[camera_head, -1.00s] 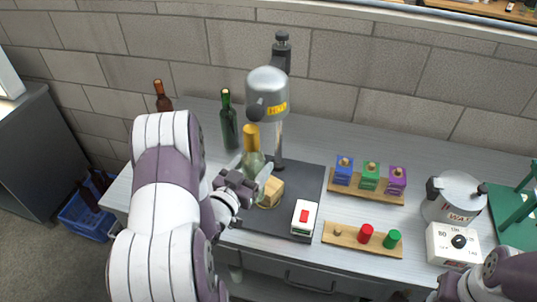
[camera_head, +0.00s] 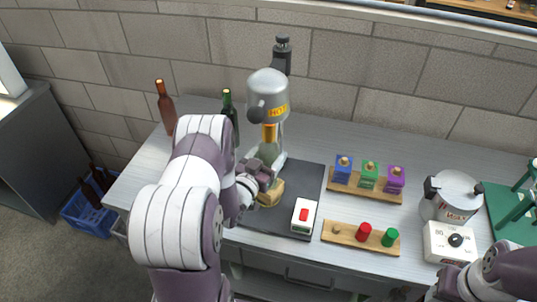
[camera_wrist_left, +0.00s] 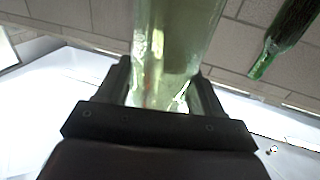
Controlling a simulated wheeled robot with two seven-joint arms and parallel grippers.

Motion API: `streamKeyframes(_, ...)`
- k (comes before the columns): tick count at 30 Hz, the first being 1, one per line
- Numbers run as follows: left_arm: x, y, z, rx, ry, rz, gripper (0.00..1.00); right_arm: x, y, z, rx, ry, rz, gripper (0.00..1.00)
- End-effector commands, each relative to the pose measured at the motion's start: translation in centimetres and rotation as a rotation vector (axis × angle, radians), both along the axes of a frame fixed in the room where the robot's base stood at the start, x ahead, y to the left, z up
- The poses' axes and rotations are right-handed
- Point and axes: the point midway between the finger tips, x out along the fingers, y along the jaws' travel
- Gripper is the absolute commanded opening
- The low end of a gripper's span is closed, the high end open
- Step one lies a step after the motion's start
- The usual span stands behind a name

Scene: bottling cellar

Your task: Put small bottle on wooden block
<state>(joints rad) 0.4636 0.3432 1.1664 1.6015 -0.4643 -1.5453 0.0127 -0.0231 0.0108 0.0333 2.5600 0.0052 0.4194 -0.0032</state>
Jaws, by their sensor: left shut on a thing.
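The small bottle (camera_head: 268,152), pale green glass with a gold neck, stands upright under the head of the grey press. My left gripper (camera_head: 264,170) is shut on its lower part. In the left wrist view the bottle's glass (camera_wrist_left: 172,45) fills the space between the two fingers. The wooden block (camera_head: 271,194) sits on the dark base plate just below the gripper, at the foot of the press. The gripper hides the bottle's bottom, so I cannot tell whether it touches the block.
The press (camera_head: 268,92) rises close behind the bottle. A brown bottle (camera_head: 166,108) and a dark green bottle (camera_head: 229,110) stand at the back left. A box with a red button (camera_head: 304,216) lies right of the block. Peg boards, a pot and a dial box stand farther right.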

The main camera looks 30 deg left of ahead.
Motion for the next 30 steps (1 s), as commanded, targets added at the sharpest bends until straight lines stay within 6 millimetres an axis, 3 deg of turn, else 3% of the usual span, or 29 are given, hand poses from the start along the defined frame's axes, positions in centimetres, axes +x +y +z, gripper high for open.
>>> streamKeyframes(3, 0.1, 0.0, -0.2, 0.001, -0.004, 0.0, 0.06, 0.0, 0.0, -0.4, 0.0, 0.0, 0.0, 0.43)
streamKeyframes(4, 0.0, 0.0, -0.4, 0.0, 0.0, 0.0, 0.7, 0.0, 0.0, -0.4, 0.0, 0.0, 0.0, 0.43)
streamKeyframes(6, 0.0, 0.0, -0.3, 0.0, 0.0, 0.0, 0.92, 0.0, 0.0, -0.3, 0.0, 0.0, 0.0, 0.43)
streamKeyframes(17, -0.2, 0.0, 0.1, 0.0, 0.001, 0.001, 0.92, 0.0, 0.0, 0.1, 0.0, 0.0, 0.0, 0.43)
streamKeyframes(20, -1.9, 0.1, -0.2, 0.001, 0.002, 0.003, 0.92, 0.0, 0.0, -0.5, 0.0, 0.0, 0.0, 0.43)
streamKeyframes(30, -10.2, 0.2, -0.2, 0.0, 0.001, 0.006, 0.92, 0.0, 0.0, -2.0, 0.0, 0.0, 0.0, 0.43)
